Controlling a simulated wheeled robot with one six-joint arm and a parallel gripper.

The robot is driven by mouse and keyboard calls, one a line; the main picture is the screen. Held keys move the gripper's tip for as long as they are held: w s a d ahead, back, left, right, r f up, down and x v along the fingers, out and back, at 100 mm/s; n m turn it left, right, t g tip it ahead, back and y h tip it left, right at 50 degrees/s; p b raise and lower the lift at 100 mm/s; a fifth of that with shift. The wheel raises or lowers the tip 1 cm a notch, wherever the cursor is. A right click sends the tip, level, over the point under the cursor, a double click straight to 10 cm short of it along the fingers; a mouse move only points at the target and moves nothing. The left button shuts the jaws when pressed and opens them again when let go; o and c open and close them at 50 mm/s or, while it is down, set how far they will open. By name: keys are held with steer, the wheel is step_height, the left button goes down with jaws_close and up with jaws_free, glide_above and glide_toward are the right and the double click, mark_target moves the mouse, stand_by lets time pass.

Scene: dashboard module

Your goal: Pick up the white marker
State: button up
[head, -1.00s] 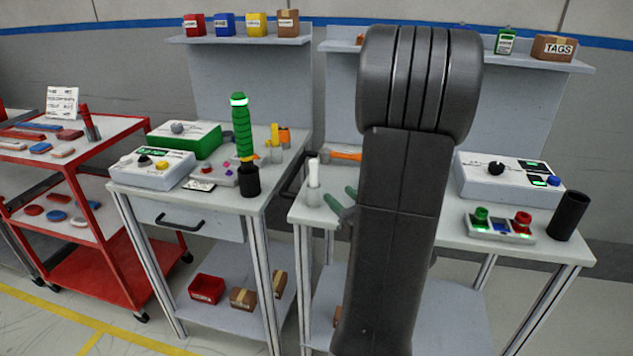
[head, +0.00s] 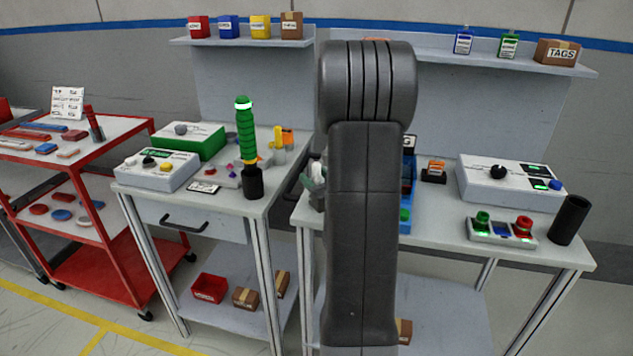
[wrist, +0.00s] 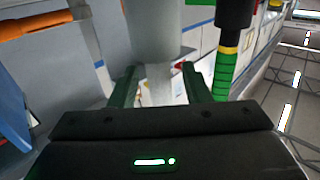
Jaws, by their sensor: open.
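The white marker (wrist: 158,82) stands in a grey cylindrical holder (wrist: 158,28); the wrist view shows them upside down. My gripper (wrist: 160,84) is open, with one green finger on each side of the marker below the holder in that picture. Whether the fingers touch the marker I cannot tell. In the head view my gripper (head: 312,178) is at the left end of the right bench, mostly hidden behind my dark arm, and the marker is largely covered there.
A green-handled tool stands in a black holder (head: 253,183) on the left bench, close to my gripper. The right bench holds a blue bin (head: 407,180), a control box (head: 510,180), a button panel (head: 500,230) and a black cup (head: 570,220). Shelves stand behind.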

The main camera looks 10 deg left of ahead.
steer(key=shift+c, duration=0.4)
jaws_close()
steer(key=shift+r, duration=0.1)
